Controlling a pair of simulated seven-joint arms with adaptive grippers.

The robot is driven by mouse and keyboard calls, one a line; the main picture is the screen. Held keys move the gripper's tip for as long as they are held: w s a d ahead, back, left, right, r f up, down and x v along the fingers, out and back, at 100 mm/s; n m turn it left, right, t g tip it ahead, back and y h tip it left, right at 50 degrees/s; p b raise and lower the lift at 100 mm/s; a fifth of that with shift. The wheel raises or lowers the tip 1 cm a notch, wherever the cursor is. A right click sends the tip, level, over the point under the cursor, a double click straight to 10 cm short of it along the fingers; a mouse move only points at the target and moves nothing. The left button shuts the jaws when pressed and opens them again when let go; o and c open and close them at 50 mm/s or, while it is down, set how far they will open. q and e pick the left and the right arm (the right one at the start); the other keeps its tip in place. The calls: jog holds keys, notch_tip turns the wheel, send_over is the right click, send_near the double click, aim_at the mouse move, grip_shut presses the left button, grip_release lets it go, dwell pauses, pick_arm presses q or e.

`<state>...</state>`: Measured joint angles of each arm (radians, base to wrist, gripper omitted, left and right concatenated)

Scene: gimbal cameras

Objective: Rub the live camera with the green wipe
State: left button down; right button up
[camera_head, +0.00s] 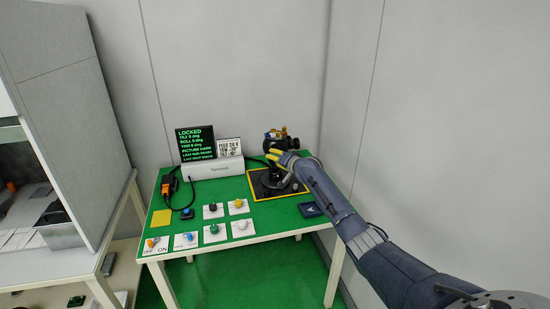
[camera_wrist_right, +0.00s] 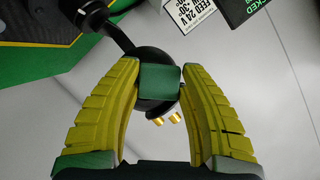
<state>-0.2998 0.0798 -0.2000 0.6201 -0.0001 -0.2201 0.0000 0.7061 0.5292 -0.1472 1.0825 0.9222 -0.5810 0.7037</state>
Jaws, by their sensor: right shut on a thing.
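In the wrist view my right gripper (camera_wrist_right: 160,78) is shut on a small green wipe (camera_wrist_right: 162,88), held between its yellow fingertips. The round black camera (camera_wrist_right: 153,53), with small brass parts below it, is right behind the wipe; I cannot tell whether they touch. In the head view the camera (camera_head: 282,140) sits on top of a black gimbal stand (camera_head: 272,182), and my right gripper (camera_head: 283,161) reaches it from the right, just below the head. The wipe is hidden there. My left gripper is not in view.
The green table (camera_head: 282,218) carries a display (camera_head: 195,142) reading LOCKED, a printed card (camera_head: 229,147) and a white box (camera_head: 213,168).

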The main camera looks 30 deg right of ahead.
jog(key=shift+s+a, duration=0.25)
jog(key=shift+s, duration=0.7)
jog(key=shift+s+a, duration=0.25)
jog(key=shift+s, duration=0.65)
jog(key=shift+s+a, duration=0.25)
jog(key=shift+s, duration=0.5)
jog(key=shift+s+a, duration=0.2)
jog(key=shift+s, duration=0.5)
